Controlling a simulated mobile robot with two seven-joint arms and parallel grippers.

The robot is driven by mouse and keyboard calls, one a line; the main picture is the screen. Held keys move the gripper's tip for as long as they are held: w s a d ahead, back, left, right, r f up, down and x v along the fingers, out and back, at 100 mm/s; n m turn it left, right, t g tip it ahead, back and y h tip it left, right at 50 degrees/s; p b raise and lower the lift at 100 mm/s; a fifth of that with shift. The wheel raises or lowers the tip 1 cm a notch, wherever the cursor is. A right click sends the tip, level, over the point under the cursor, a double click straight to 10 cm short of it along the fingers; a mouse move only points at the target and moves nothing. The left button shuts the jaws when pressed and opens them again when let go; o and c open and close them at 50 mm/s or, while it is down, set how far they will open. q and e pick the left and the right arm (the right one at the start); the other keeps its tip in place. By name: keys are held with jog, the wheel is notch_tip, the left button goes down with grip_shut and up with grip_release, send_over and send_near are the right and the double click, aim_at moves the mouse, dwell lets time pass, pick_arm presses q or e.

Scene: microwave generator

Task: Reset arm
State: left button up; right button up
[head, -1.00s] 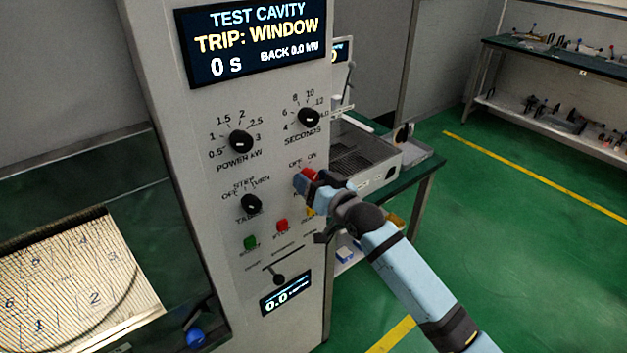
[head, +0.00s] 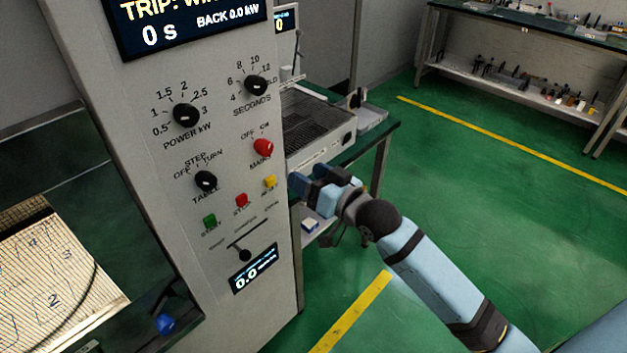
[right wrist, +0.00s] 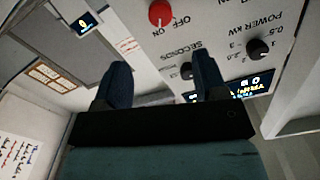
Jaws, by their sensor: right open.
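My right gripper (head: 318,186) is open and empty, just right of the control panel's (head: 224,140) edge in the head view. Its two fingers also show in the right wrist view (right wrist: 162,85), with nothing between them. The red mains knob (head: 263,148) on the panel is uncovered and apart from the gripper; it also shows in the right wrist view (right wrist: 161,13). Below it are a yellow button (head: 270,182), a red button (head: 242,200) and a green start button (head: 209,222). The display (head: 190,22) reads "TRIP", partly cut off. My left gripper is not in view.
A green-topped bench (head: 378,140) with a grey tray-like unit (head: 318,128) stands behind my right gripper. Green floor (head: 480,220) lies open to the right. At left is the cavity with a numbered plate (head: 60,275) and a blue knob (head: 165,324).

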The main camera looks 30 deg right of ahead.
jog(key=shift+s+d, duration=0.15)
jog(key=shift+s, duration=0.3)
jog(key=s+a+f+n+g+h+p, duration=0.2)
jog(key=s+f+g+p, duration=0.4)
jog(key=s+f, duration=1.5)
jog(key=shift+s+a+f+h+p, duration=0.35)
jog(key=shift+a+h+p, duration=0.15)
jog(key=shift+a+p, duration=0.55)
jog(key=shift+a, duration=0.15)
jog(key=shift+w, duration=0.1)
